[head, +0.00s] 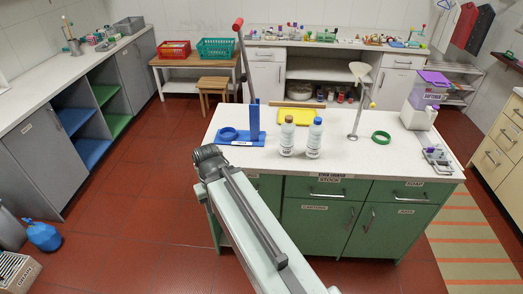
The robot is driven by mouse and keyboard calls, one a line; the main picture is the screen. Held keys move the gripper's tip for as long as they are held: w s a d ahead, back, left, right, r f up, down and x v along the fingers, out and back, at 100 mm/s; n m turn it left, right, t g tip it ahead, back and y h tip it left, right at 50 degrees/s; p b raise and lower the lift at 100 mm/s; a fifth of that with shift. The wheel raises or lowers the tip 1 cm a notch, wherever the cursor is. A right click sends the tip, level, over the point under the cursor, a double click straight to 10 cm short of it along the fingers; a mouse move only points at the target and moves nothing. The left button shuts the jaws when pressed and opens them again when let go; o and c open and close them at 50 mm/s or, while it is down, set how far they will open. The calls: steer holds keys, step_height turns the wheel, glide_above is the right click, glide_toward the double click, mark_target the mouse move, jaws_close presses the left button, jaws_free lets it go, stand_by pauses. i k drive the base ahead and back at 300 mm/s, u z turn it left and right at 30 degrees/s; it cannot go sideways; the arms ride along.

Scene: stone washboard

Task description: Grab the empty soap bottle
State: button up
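Two white bottles stand upright side by side near the front edge of the island worktop. One bottle (287,139) has a brown cap, the other bottle (314,141) a blue cap. Their labels are too small to read, and I cannot tell which is a soap bottle or whether either is empty.
Green drawers are below. Red floor is open on the left; a blue bag (43,236) lies there.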

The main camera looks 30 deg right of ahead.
mark_target(287, 148)
steer(key=u, duration=2.9)
steer(key=k, duration=2.45)
steer(key=z, duration=0.6)
steer(key=i, duration=1)
steer(key=u, duration=0.05)
